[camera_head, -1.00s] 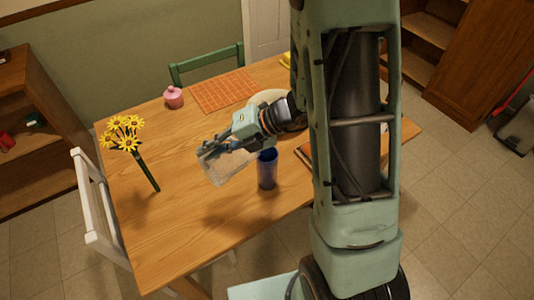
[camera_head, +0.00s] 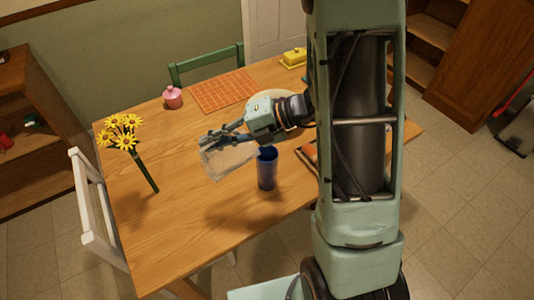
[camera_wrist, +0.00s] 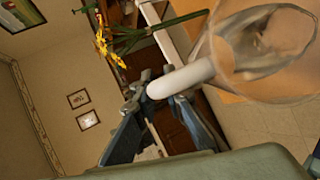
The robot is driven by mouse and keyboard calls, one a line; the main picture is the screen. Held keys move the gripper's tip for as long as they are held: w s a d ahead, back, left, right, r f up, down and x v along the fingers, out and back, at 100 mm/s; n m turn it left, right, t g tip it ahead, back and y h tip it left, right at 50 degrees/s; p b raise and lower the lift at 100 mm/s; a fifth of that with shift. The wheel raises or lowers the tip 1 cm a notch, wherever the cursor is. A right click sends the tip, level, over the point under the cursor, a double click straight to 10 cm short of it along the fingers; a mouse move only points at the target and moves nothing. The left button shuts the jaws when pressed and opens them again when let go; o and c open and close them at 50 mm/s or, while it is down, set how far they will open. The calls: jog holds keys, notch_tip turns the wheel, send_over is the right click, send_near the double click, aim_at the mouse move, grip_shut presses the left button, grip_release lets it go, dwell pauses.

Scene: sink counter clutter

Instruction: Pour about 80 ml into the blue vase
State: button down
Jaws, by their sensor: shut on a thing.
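The blue vase (camera_head: 267,169) stands upright on the wooden table, below and right of my gripper in the head view. My gripper (camera_head: 207,141) is shut on a clear glass jug (camera_head: 228,161) and holds it tilted above the table, its lower right end close to the vase's rim. In the wrist view my gripper (camera_wrist: 152,88) holds a pale rod-like handle, and the jug (camera_wrist: 265,50) is tipped with its wide body to the upper right. I cannot tell whether liquid is leaving the jug. The vase's inside is mostly hidden.
Yellow flowers (camera_head: 122,130) with green stems lie on the table (camera_head: 190,220) at left. The table's front left is clear.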

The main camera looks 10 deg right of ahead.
aim_at(207, 156)
jog(key=shift+d+r+y+b, duration=0.3)
jog(key=shift+d+r+b, duration=0.05)
jog(key=shift+r, duration=0.15)
jog(key=shift+w+d+r+m+y+p, duration=0.15)
jog(key=shift+d+r+y, duration=0.15)
jog(key=shift+d, duration=0.2)
jog(key=shift+w+d+r+m+y+p, duration=0.2)
jog(key=shift+d+y, duration=0.1)
jog(key=shift+d, duration=0.2)
dwell(1.7)
jog(key=a+f+h+p, duration=0.1)
jog(key=a, duration=0.1)
jog(key=s+a+f+n+h+p, duration=0.1)
jog(key=a+f+h, duration=0.1)
jog(key=shift+f, duration=0.1)
jog(key=shift+f+h, duration=0.4)
jog(key=shift+f, duration=0.05)
jog(key=shift+a+f+n+h, duration=0.25)
jog(key=shift+a+f+h, duration=0.2)
jog(key=shift+f, duration=0.3)
dwell(1.1)
